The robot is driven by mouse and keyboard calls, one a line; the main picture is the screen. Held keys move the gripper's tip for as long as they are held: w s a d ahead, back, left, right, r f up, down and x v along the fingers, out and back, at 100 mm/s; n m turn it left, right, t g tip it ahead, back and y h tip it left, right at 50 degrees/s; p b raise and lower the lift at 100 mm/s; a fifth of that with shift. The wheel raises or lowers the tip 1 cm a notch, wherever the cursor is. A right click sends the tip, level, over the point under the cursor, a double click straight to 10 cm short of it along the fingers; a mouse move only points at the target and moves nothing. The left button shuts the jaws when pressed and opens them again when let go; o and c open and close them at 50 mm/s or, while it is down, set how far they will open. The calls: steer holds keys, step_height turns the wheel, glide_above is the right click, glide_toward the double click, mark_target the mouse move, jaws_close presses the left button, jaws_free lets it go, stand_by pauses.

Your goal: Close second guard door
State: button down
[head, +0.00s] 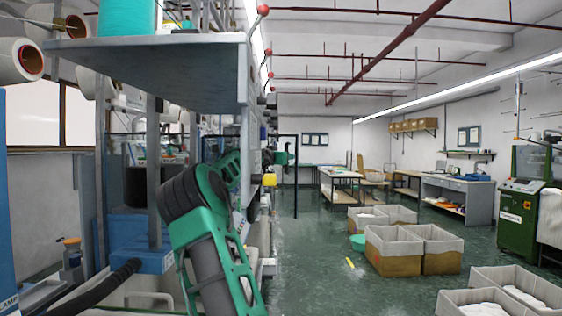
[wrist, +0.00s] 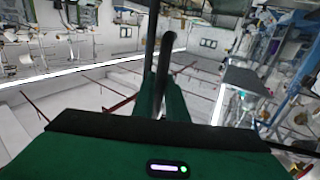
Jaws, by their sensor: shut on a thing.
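A guard door (head: 296,185) with a thin dark frame stands swung out from the row of machines, just left of the middle in the head view. My gripper (head: 284,157) is at the upper part of this door, partly hidden by machine parts and my green arm. In the wrist view my gripper (wrist: 162,75) is shut on a dark upright bar of the door (wrist: 151,50), which runs up out of the picture. The exact contact between fingers and bar is hard to make out.
A machine with a grey shelf (head: 150,60) and yarn cones stands close at the left. The green floor aisle (head: 315,265) right of the door is open. Bins with white goods (head: 395,248) stand farther right, and a green machine (head: 524,215) is at the right edge.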

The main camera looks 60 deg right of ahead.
steer(key=shift+w+r, duration=0.1)
steer(key=c, duration=1.8)
jaws_free()
steer(key=shift+o, duration=0.2)
steer(key=a, duration=1)
steer(key=shift+s+a, duration=0.3)
steer(key=shift+a, duration=0.1)
